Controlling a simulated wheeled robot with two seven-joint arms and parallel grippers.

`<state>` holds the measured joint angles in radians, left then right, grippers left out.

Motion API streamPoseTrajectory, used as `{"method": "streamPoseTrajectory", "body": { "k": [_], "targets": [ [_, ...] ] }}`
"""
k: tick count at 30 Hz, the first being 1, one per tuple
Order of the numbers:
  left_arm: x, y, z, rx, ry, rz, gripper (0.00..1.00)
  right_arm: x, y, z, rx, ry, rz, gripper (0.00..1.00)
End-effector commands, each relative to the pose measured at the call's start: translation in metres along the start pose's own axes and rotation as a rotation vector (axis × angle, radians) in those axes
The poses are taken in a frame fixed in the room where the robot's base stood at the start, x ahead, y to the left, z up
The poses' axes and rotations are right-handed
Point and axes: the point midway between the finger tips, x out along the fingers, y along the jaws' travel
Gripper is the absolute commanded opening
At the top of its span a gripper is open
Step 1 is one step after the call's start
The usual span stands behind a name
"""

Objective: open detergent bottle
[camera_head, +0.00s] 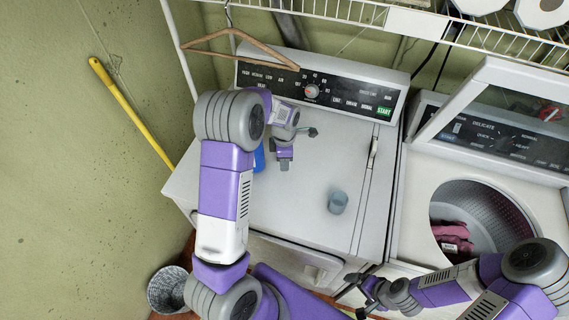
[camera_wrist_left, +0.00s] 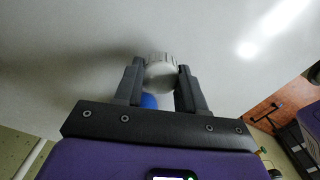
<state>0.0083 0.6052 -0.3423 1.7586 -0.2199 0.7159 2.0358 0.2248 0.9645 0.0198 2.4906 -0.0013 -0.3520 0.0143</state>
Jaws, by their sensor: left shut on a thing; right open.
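A blue detergent bottle (camera_head: 259,158) stands on the dryer's white top, mostly hidden behind my left arm. It also shows as a small blue patch (camera_wrist_left: 149,100) in the left wrist view. A ribbed whitish cap (camera_wrist_left: 160,72) sits between the fingers of my left gripper (camera_wrist_left: 159,84), which is shut on it. The blue patch is right by the cap; I cannot tell whether the two are joined. In the head view, my left gripper (camera_head: 284,156) is over the dryer top beside the bottle. My right gripper (camera_head: 356,292) is open and empty, in front of the machines.
The control panel (camera_head: 320,88) rises behind, under a wooden hanger (camera_head: 240,42) and wire shelf. An open washer (camera_head: 425,190) is at right, a wire basket (camera_head: 168,290) at lower left.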

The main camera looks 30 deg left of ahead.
Motion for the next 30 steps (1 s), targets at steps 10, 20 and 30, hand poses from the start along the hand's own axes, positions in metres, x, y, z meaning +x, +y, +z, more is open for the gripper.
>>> {"method": "streamPoseTrajectory", "body": {
  "k": [10, 20, 30],
  "targets": [
    [0.030, 0.000, 0.000, 0.000, 0.000, -0.001, 0.03, 0.001, 0.000, 0.000, 0.000, 0.000, 0.000, 1.00],
    [0.033, -0.001, 0.000, 0.000, 0.000, -0.001, 0.52, 0.004, 0.001, 0.000, 0.000, 0.000, 0.000, 1.00],
    [0.033, -0.001, 0.000, 0.000, 0.000, -0.001, 0.66, 0.003, 0.001, 0.000, 0.000, 0.000, 0.000, 1.00]
  ]
}}
